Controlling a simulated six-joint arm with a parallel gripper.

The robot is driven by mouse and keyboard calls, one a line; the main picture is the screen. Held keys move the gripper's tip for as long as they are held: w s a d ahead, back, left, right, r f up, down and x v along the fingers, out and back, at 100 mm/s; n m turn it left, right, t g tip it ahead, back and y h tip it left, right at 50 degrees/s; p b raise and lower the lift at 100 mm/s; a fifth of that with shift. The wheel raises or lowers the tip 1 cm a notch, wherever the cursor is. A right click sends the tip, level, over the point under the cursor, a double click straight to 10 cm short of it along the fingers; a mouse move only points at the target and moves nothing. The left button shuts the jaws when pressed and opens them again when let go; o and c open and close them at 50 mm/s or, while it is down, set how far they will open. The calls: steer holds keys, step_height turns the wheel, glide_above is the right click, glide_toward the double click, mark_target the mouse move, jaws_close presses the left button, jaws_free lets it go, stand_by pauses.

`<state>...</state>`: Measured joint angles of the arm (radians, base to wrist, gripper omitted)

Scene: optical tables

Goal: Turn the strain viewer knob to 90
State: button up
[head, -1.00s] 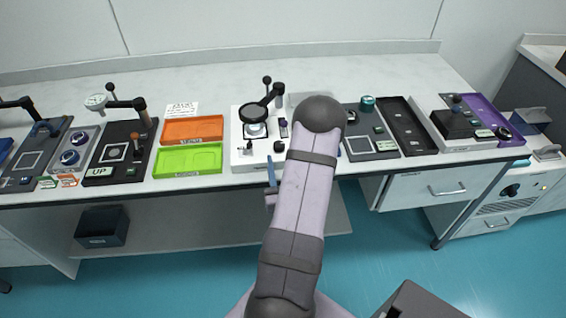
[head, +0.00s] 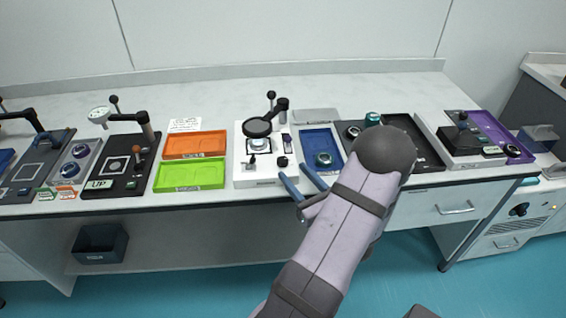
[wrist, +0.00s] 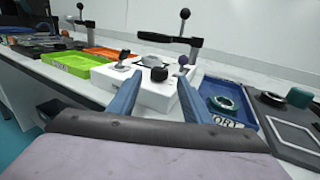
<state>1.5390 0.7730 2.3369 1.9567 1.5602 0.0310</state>
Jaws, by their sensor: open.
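A white unit (head: 243,178) with a dark round lens (head: 257,127) on an arm stands mid-bench; it looks like the strain viewer. A black knob (head: 282,161) sits at its front right and also shows in the wrist view (wrist: 159,74). No dial reading is legible. My gripper (head: 293,172) is open and empty in front of the unit, its blue fingers pointing at it. In the wrist view the knob appears between the fingertips (wrist: 160,80), farther away; no contact shows.
A blue tray (head: 309,138) holding a dark ring-shaped part (head: 323,159) lies right of the unit. An orange tray (head: 195,144) and a green tray (head: 188,176) lie to its left. The bench's front edge is just below my fingers.

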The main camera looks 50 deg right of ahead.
mark_target(286, 164)
steer(key=shift+p+x, duration=0.75)
steer(key=shift+x, duration=2.9)
steer(key=shift+f, duration=0.1)
steer(key=c, duration=1.1)
